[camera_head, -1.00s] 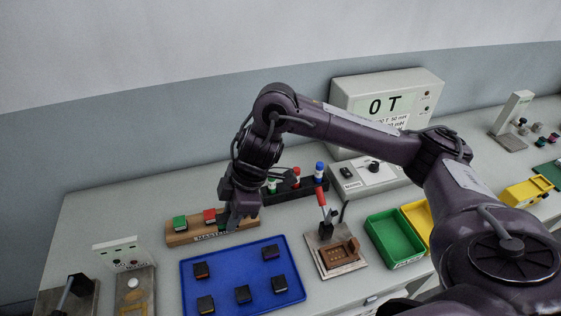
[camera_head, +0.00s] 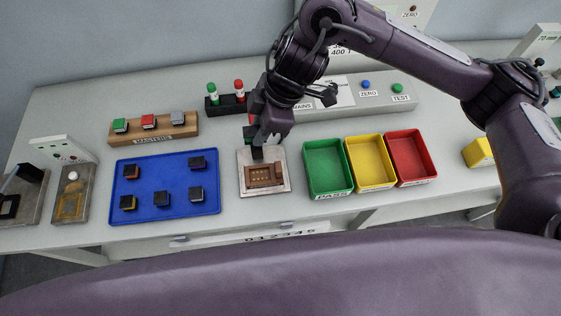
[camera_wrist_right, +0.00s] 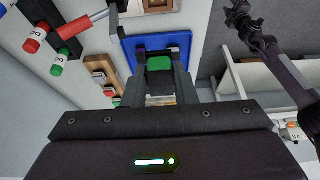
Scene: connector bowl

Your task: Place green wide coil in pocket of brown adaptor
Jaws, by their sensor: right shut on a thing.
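My right gripper (camera_head: 257,153) hangs just behind and above the brown adaptor (camera_head: 265,175), which sits on a metal fixture plate (camera_head: 246,187). In the right wrist view the gripper is shut on the green wide coil (camera_wrist_right: 160,63), held between its two fingers. In the head view the coil is hidden or too dark to make out. The adaptor's pocket shows a row of small pale dots and looks empty. Part of the adaptor also shows at the top of the right wrist view (camera_wrist_right: 157,5). My left gripper is not seen in the head view.
A blue tray (camera_head: 180,177) with several dark blocks lies left of the fixture. A wooden masters block (camera_head: 185,131) holds green, red and grey pieces. Green (camera_head: 313,186), yellow (camera_head: 366,180) and red (camera_head: 409,175) bins stand to the right. A red-handled lever (camera_wrist_right: 85,22) is beside the adaptor.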

